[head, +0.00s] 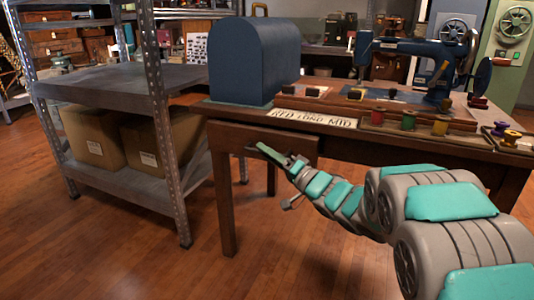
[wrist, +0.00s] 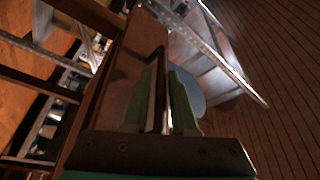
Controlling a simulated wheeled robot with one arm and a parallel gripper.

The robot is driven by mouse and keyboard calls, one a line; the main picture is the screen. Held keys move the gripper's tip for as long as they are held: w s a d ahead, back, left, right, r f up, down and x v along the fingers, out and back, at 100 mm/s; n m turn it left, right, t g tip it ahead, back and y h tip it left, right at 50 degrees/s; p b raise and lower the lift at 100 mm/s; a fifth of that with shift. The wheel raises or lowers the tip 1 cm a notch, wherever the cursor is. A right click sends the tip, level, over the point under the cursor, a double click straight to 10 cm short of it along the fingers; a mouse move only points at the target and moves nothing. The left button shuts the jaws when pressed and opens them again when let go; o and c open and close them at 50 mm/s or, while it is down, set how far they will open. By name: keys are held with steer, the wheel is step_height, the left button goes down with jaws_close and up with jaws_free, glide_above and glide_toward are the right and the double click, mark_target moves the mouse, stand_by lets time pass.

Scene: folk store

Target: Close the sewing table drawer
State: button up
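The sewing table (head: 350,130) stands right of centre in the head view, with a dark wooden top. Its brown drawer front (head: 300,146) shows under the tabletop's left end. It seems to stand a little forward of the table edge, but how far is hard to tell. My gripper (head: 260,147) is in front of the drawer front, close to its face; contact is unclear. In the wrist view, the green fingers (wrist: 162,72) are nearly together, with only a thin gap and nothing clearly held. A brown wooden panel (wrist: 138,45) lies just beyond and left of them.
A blue domed box (head: 250,60), a name plate (head: 312,118), thread spools (head: 408,120) and a blue sewing machine (head: 425,62) stand on the tabletop. A metal shelf (head: 125,85) with cardboard boxes (head: 92,135) is at left. The front floor is clear.

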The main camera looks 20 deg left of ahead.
jaws_close()
stand_by(1.0)
